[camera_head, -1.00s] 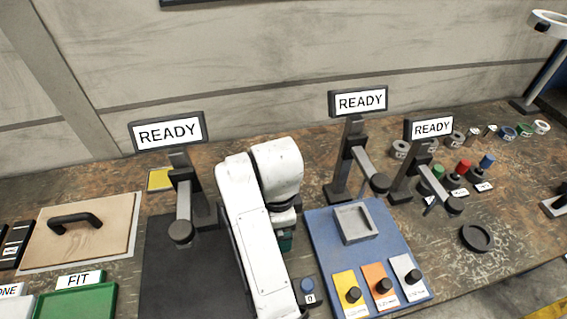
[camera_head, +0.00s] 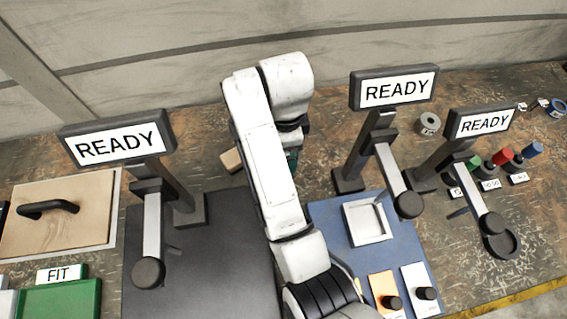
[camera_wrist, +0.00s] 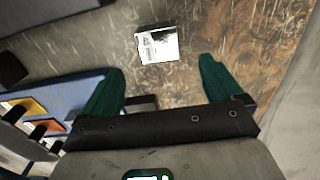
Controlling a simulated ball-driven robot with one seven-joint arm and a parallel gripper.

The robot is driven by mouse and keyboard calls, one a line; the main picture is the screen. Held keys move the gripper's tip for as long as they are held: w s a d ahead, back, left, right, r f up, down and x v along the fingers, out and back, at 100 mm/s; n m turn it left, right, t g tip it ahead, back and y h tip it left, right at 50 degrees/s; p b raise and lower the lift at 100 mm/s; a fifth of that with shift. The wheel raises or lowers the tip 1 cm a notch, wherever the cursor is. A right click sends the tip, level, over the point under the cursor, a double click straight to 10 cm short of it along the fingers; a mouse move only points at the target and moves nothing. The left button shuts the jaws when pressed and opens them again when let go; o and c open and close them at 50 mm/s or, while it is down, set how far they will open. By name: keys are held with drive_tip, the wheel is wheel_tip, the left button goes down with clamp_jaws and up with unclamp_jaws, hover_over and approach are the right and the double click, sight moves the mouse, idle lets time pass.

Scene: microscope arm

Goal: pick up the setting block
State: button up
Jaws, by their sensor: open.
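A small whitish block (camera_wrist: 157,44) with dark marking on its face lies on the worn brown bench in the wrist view; it looks like the setting block. It sits beyond and between the fingertips of my gripper (camera_wrist: 160,78), apart from both. The green fingers are spread wide with nothing between them. In the head view my white arm hides most of the gripper; part of a green finger (camera_head: 293,160) shows beside the arm. I cannot pick out the whitish block there.
A tan block (camera_head: 231,160) lies left of my arm. A blue tray (camera_head: 330,212) with a grey square dish (camera_head: 367,222) is to the right. Stands with READY signs (camera_head: 117,142) rise on both sides. A dark mat (camera_head: 200,275) lies front left.

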drive_tip(key=f, duration=0.3)
drive_tip(key=f+p, duration=0.1)
drive_tip(key=f, duration=0.4)
drive_tip(key=shift+s+a+f+p, duration=0.15)
drive_tip(key=shift+a+f+p, duration=0.1)
drive_tip(key=shift+f+p, duration=0.1)
drive_tip(key=shift+c, duration=0.4)
drive_tip(key=c, duration=1.6)
drive_tip(key=shift+r, duration=0.15)
clamp_jaws()
